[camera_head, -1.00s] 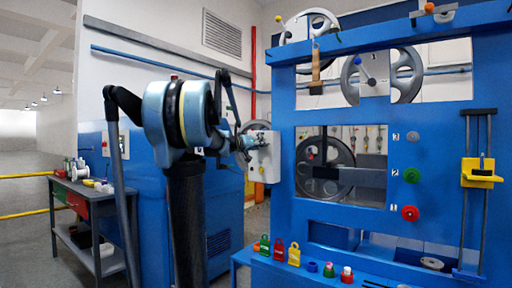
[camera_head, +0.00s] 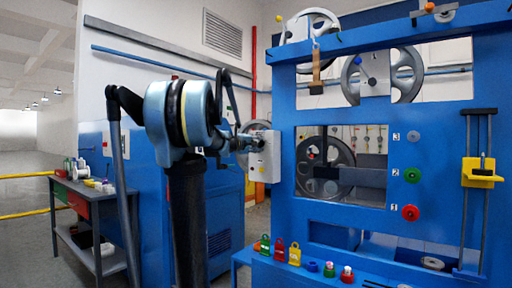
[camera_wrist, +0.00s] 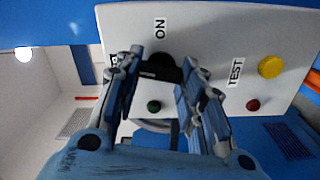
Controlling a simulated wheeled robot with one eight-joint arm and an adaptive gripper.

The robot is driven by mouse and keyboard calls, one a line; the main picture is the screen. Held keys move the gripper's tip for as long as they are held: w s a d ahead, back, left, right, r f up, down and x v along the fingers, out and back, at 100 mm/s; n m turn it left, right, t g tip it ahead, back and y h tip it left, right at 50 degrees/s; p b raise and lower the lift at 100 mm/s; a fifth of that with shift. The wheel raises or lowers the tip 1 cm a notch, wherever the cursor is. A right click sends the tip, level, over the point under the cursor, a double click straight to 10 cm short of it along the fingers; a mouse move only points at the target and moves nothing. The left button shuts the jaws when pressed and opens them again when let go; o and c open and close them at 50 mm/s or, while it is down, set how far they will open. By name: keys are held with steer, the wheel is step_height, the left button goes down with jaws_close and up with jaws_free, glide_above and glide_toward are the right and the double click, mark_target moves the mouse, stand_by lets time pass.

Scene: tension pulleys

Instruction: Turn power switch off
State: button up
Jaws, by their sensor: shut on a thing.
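The power switch is a black rotary knob (camera_wrist: 158,68) on a pale control box (camera_wrist: 205,40), below the "ON" label. My gripper (camera_wrist: 157,77) is shut on the knob in the wrist view, with one finger on each side. The knob's dark bar is slightly tilted, and a label left of it is partly hidden by a finger. In the head view my gripper (camera_head: 250,143) is at the front of the control box (camera_head: 269,164). The knob itself is hidden there.
The box also carries a yellow button (camera_wrist: 271,66), a red button (camera_wrist: 253,105), a green button (camera_wrist: 154,107) and a "TEST" label. A blue pulley frame (camera_head: 450,130) stands close on the right. A workbench (camera_head: 95,190) stands at the left.

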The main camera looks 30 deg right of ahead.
steer(key=shift+w+a+f+n, duration=0.1)
steer(key=shift+w+a+n, duration=0.05)
steer(key=shift+n, duration=1.25)
steer(key=o, duration=1)
steer(key=shift+o, duration=0.2)
steer(key=v, duration=1.2)
steer(key=shift+f, duration=0.2)
